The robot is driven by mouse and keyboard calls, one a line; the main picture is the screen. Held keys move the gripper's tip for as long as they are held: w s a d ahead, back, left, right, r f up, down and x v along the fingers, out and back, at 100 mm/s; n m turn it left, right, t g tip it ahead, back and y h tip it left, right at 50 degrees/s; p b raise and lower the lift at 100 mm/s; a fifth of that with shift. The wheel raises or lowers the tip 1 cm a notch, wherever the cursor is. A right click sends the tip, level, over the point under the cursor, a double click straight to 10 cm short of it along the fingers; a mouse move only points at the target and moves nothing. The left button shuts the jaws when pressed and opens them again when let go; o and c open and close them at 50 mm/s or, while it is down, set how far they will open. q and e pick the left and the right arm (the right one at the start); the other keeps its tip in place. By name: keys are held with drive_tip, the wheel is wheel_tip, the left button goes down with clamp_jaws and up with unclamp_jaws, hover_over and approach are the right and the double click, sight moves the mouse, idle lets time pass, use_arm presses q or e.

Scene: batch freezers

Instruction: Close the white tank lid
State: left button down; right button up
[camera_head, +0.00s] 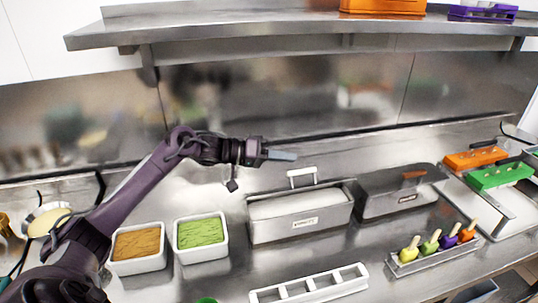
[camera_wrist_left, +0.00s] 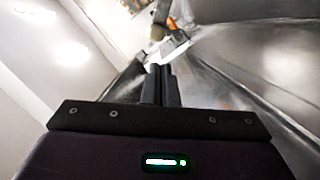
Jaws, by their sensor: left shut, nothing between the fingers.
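A steel tank with a white label (camera_head: 303,223) stands in the middle of the counter in the head view. Its white handle (camera_head: 302,174) shows at its back edge, and a pale surface shows inside its rim. The lid looks raised at the back, but its angle is hard to tell. My left gripper (camera_head: 290,156) is shut and empty. It points right, above and behind the tank, near the handle in the picture and apparently not touching it. Its closed fingers also show in the left wrist view (camera_wrist_left: 161,82). My right gripper is not in view.
A darker tank with a brown handle (camera_head: 413,175) stands close on the right. White tubs of brown (camera_head: 137,243) and green (camera_head: 201,232) filling stand left. A white mold (camera_head: 310,286) and a popsicle tray (camera_head: 436,257) lie in front. A steel shelf (camera_head: 290,27) hangs above.

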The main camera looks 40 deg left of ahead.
sight(295, 189)
use_arm(q)
drive_tip(key=shift+s+d+m, duration=0.35)
drive_tip(key=shift+d+m, duration=0.05)
drive_tip(key=shift+d, duration=0.05)
drive_tip(key=shift+s+d+f+m+p, duration=0.2)
drive_tip(key=shift+d+m+p, duration=0.1)
drive_tip(key=shift+m, duration=0.1)
drive_tip(key=shift+s+d+f+m+y, duration=0.25)
drive_tip(key=shift+s+d+m+y, duration=0.1)
drive_tip(key=shift+d+m, duration=0.15)
drive_tip(key=shift+s+d+f+m+y, duration=0.25)
drive_tip(key=shift+d+m+y, duration=0.15)
drive_tip(key=shift+m, duration=0.2)
drive_tip(key=shift+s+d+f+m, duration=0.2)
drive_tip(key=shift+s+d+m, duration=0.05)
drive_tip(key=shift+d+m, duration=0.05)
drive_tip(key=shift+s+d+f+m+t+y, duration=0.25)
drive_tip(key=shift+s+d+f+m+t, duration=0.15)
drive_tip(key=shift+m, duration=0.2)
drive_tip(key=shift+s+d+f+m, duration=0.3)
drive_tip(key=shift+d+f+m, duration=0.1)
drive_tip(key=shift+m, duration=0.1)
drive_tip(key=shift+s+d+f, duration=0.3)
drive_tip(key=shift+d+f, duration=0.05)
drive_tip(key=shift+f, duration=0.1)
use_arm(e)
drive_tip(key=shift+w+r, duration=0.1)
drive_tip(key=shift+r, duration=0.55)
